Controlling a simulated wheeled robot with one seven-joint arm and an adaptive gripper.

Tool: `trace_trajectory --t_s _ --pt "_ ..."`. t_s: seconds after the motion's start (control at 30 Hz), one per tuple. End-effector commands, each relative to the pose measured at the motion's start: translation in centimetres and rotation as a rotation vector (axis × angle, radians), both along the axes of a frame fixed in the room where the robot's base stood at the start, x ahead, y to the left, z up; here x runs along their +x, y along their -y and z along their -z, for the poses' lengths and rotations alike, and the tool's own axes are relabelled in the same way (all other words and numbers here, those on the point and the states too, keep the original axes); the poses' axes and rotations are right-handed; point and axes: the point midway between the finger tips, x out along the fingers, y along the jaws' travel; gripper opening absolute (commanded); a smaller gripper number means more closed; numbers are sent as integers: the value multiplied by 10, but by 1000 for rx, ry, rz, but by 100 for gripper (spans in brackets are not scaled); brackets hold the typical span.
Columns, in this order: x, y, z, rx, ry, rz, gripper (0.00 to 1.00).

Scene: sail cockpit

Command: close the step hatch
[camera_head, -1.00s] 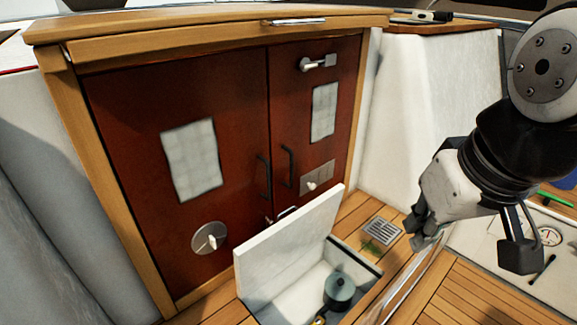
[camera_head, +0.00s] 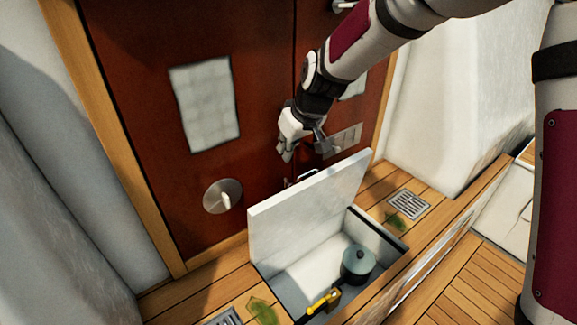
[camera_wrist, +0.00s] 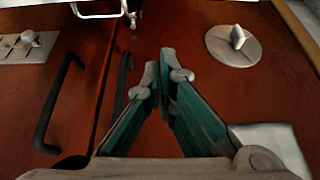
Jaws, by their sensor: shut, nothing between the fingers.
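The step hatch lid (camera_head: 312,205) is a white panel standing raised, tilted up along the door side of its opening. The open compartment (camera_head: 300,268) below it is white inside. My gripper (camera_head: 284,155) is above and behind the lid's top edge, in front of the red-brown doors, apart from the lid as far as I can tell. In the wrist view the fingertips (camera_wrist: 161,62) are together, with nothing between them. A metal handle or latch (camera_wrist: 100,8) shows at the top of the wrist view; the lid itself is not clear there.
A grey-green pot (camera_head: 357,262) and a yellow-black tool (camera_head: 323,302) lie in the compartment. The doors (camera_head: 150,130) carry a round latch (camera_head: 222,196) and black handles (camera_wrist: 58,105). Floor drains (camera_head: 409,204) and leaves (camera_head: 263,312) lie on the wooden step. A white wall (camera_head: 455,100) stands right.

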Motion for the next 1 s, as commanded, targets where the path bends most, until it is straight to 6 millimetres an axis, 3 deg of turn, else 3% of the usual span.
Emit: trace_trajectory --t_s 0.27,0.7,1.0 --pt "10 -11 24 1 -1 -9 0" --pt "38 -36 99 0 0 -8 0" --pt "10 -10 99 2 0 -6 0"
